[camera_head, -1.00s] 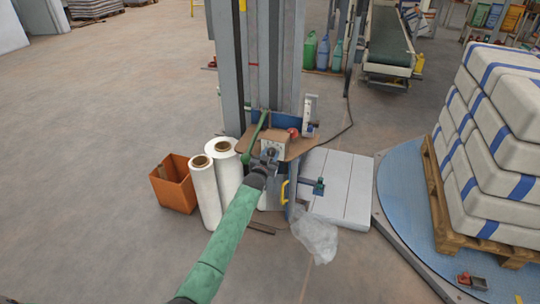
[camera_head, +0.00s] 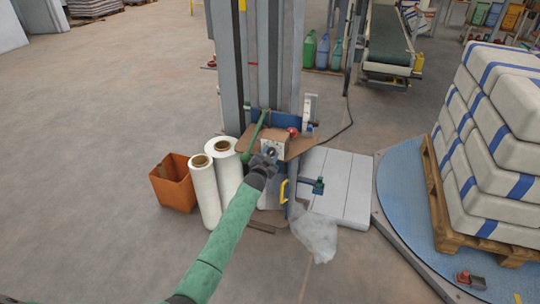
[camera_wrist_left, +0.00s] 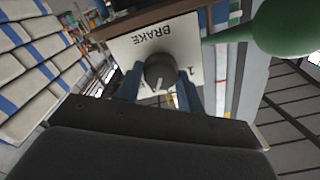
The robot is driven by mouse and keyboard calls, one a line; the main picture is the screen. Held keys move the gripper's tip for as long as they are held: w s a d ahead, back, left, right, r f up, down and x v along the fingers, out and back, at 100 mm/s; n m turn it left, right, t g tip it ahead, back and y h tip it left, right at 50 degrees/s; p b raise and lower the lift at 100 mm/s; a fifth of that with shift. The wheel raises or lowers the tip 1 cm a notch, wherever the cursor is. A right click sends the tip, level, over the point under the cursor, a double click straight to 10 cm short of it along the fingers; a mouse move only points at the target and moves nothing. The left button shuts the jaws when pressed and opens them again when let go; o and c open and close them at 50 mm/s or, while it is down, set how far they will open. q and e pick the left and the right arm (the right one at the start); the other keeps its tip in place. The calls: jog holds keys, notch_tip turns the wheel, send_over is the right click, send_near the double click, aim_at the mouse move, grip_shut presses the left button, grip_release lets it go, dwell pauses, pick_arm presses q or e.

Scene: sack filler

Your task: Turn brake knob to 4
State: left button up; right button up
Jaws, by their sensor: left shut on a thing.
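The brake knob (camera_wrist_left: 160,72) is a dark round knob with a light pointer line, on a white plate (camera_wrist_left: 190,45) marked BRAKE, seen upside down in the left wrist view. A "1" shows on the plate beside the knob; other numbers are hidden or too small to read. My left gripper (camera_wrist_left: 160,88) is shut on the knob, one blue finger on each side. In the head view the left gripper (camera_head: 266,157) is at the front of the brown shelf (camera_head: 296,148) on the grey column, hiding the knob. My right gripper is not in view.
White film rolls (camera_head: 204,190) and an orange bin (camera_head: 174,184) stand left of the column. A yellow handle (camera_head: 284,191) and clear plastic film (camera_head: 318,238) are just right of my arm. A turntable (camera_head: 398,190) carries a pallet of sacks (camera_head: 490,150).

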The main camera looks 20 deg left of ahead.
pick_arm(q)
jog(key=o, duration=0.9)
jog(key=shift+o, duration=0.3)
jog(key=shift+s, duration=0.1)
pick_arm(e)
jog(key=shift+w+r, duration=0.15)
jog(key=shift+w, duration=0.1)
pick_arm(q)
jog(key=shift+s, duration=0.2)
jog(key=s, duration=0.7)
jog(key=shift+s+a, duration=0.15)
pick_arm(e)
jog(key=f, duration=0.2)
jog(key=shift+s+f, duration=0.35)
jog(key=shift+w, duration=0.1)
